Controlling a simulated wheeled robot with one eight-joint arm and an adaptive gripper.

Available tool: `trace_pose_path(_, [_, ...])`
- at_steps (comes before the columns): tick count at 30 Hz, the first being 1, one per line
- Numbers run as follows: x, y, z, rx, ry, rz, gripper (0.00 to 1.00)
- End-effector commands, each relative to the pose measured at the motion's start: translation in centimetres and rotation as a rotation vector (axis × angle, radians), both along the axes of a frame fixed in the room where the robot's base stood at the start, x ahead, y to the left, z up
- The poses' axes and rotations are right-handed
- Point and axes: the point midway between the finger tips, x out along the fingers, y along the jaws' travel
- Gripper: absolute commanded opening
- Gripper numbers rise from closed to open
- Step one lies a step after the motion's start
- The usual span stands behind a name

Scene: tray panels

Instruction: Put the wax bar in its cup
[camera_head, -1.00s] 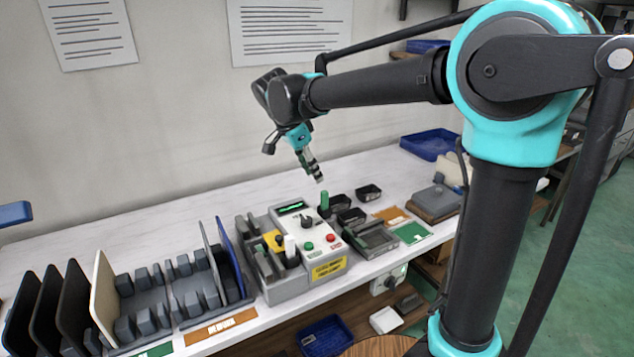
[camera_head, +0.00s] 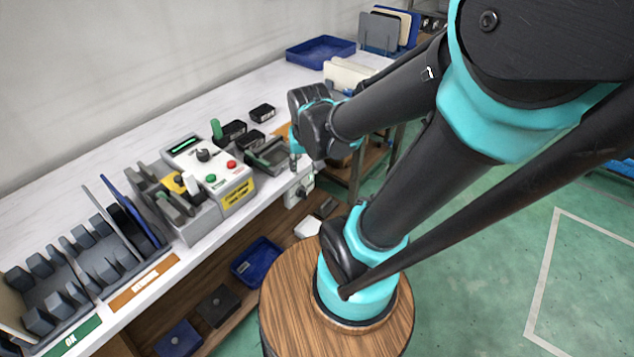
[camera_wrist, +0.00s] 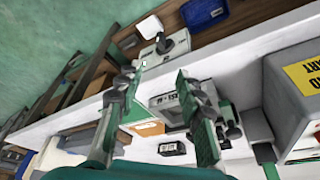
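My gripper (camera_wrist: 158,105) is open, with its two green-padded fingers apart and nothing between them. In the head view my wrist hides most of it, above the bench's front edge. I cannot single out the wax bar for certain. A green upright bar (camera_head: 215,129) stands beside a small black cup (camera_head: 233,131); a white upright piece (camera_head: 193,184) stands in the grey holder at the left of the control box. Another black cup (camera_head: 249,139) and a farther one (camera_head: 262,113) sit on the bench. Which cup is the bar's own is unclear.
A control box (camera_head: 215,165) with knob and buttons stands left of a dark grey fixture (camera_head: 266,156). The fixture also shows in the wrist view (camera_wrist: 168,104), beyond the fingers. A blue tray (camera_head: 320,52) lies at the back. The white bench (camera_head: 155,130) behind the box is clear.

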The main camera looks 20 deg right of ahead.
Motion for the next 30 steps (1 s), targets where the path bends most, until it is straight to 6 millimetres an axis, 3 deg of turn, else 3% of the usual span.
trace_pose_path(3, [-2.7, -1.6, -2.1, -0.011, -0.036, 0.08, 0.37])
trace_pose_path(7, [-4.0, -2.2, -3.1, -0.023, -0.057, 0.133, 0.37])
trace_pose_path(30, [-4.1, -2.2, -3.2, -0.026, -0.061, 0.146, 0.37])
